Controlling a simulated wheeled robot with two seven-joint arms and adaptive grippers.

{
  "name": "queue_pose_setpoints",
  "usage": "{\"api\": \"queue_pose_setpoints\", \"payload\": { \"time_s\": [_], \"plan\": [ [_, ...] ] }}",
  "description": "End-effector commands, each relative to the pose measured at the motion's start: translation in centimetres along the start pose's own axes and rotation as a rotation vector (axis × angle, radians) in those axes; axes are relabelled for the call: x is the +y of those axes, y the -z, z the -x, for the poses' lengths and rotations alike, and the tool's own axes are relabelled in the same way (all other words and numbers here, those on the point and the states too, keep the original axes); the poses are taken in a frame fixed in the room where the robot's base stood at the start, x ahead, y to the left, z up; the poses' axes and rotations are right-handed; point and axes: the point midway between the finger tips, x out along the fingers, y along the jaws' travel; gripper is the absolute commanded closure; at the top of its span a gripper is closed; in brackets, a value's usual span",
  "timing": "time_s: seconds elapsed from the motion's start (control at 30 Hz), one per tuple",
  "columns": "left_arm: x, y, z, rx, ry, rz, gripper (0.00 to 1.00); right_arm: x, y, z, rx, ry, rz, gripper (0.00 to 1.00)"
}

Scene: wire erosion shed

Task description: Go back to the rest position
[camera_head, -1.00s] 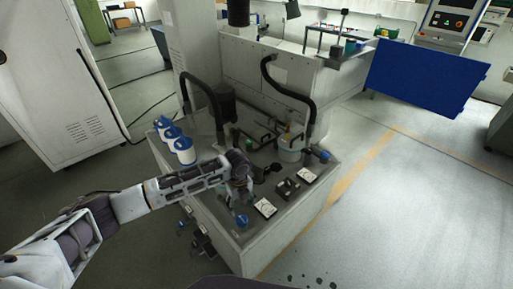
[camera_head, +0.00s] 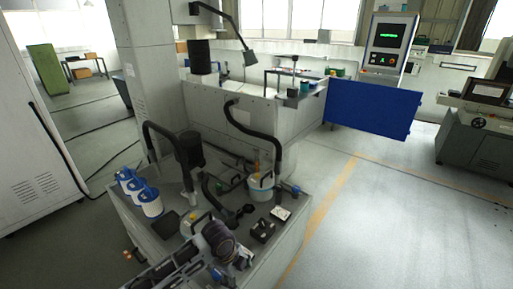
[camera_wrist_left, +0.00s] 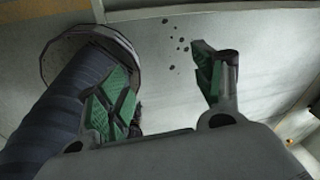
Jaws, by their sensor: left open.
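My left arm comes in at the bottom of the head view, low over the front of the grey machine table (camera_head: 122,212). My left gripper (camera_wrist_left: 163,78) is open in the left wrist view, with green pads on its two fingers and nothing between them. Pale floor with dark spots lies behind the fingers. A dark ribbed cylinder fills the left of that view, close to the left finger; I cannot tell whether they touch. My right gripper is not in view.
A blue panel (camera_head: 370,108) stands behind to the right. The floor at right (camera_head: 400,215) is clear.

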Motion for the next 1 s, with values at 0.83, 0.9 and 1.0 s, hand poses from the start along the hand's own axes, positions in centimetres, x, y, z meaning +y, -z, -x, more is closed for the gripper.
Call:
{"api": "queue_pose_setpoints", "payload": {
  "time_s": [0.83,0.9,1.0],
  "plan": [
    [4.6,2.5,3.2,0.106,0.162,0.754,0.33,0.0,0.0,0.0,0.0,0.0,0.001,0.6],
    [5.2,2.2,3.5,0.108,0.173,0.826,0.33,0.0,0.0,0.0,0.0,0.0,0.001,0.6],
    [6.1,1.4,3.9,0.107,0.187,0.932,0.33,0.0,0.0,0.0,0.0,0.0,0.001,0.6]
  ]
}}
